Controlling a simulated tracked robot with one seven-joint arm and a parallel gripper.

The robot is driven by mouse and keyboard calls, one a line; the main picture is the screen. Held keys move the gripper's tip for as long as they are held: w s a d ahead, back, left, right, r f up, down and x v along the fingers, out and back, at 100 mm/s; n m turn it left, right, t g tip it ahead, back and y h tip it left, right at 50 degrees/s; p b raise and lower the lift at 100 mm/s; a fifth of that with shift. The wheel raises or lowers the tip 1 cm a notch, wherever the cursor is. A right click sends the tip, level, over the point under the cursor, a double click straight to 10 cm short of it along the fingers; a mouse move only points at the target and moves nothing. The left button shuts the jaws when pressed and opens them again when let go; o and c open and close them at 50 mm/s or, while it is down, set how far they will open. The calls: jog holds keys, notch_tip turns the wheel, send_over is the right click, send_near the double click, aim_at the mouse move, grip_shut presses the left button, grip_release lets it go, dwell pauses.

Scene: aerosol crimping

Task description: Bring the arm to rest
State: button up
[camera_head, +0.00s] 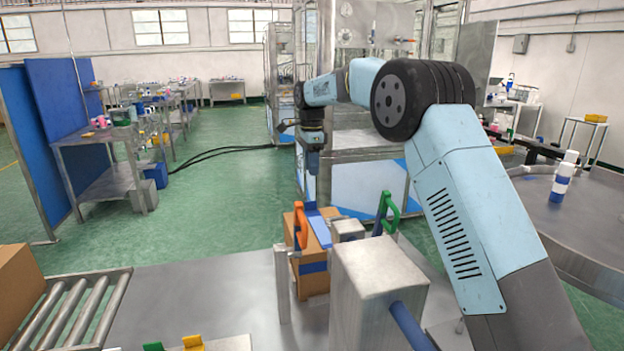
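My arm, light blue with a black joint, rises from the lower right, bends at the top and reaches left across the picture. Its end hangs down near the picture's middle, with my gripper (312,158) pointing downward. It appears above the orange and blue parts on the metal fixture, apart from them. The fingers are small and dark here, so I cannot tell whether they are open or shut. I see no object clearly held in them.
Below stand a metal block (378,268), an orange handle (300,226), a green handle (388,212) and a cardboard box (316,262). A roller conveyor (75,305) lies at lower left. A round metal table (590,228) with a white-blue can (561,183) is at right.

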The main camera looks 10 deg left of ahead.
jog(key=shift+r, duration=0.6)
